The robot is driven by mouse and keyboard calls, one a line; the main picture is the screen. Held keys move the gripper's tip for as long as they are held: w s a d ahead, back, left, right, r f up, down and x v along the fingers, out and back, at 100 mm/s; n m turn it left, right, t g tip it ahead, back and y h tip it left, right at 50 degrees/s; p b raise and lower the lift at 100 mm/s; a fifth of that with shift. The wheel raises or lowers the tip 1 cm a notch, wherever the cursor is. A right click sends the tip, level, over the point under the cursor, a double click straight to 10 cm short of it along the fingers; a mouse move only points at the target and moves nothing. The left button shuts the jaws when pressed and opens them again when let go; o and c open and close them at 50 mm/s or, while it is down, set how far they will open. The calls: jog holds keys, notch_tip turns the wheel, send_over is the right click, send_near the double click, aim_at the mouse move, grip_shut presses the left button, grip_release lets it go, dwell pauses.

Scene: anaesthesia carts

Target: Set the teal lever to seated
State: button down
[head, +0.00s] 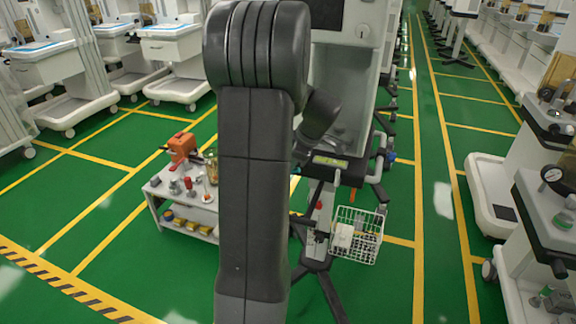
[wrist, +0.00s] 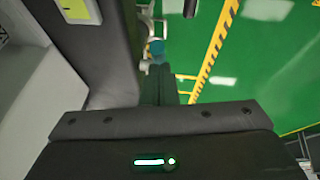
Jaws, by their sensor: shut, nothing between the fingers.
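A small teal-blue part (wrist: 156,47), which may be the teal lever, shows in the wrist view just beyond my fingertips. It is too small to tell its setting or whether I touch it. My gripper (wrist: 160,72) is shut and empty, its dark fingers side by side and pointing toward that part.
A white machine (head: 352,95) stands behind my arm, with a wire basket (head: 357,236) low at its front. A small cart (head: 160,208) with an orange device (head: 181,146) stands left of my arm. Carts line both sides. Green floor (head: 110,235) is open at the left.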

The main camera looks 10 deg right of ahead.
aim_at(300, 170)
jog(key=f+t+y+b, duration=0.1)
jog(key=b, duration=0.1)
jog(key=d+f+t+y+b, duration=0.1)
jog(key=b, duration=0.2)
jog(key=shift+s+d+f+y, duration=0.2)
jog(key=shift+s+y, duration=0.1)
jog(key=shift+s, duration=0.1)
jog(key=shift+b, duration=0.55)
jog(key=shift+s+d+f+b, duration=0.1)
jog(key=shift+s+b, duration=0.05)
jog(key=shift+b, duration=0.2)
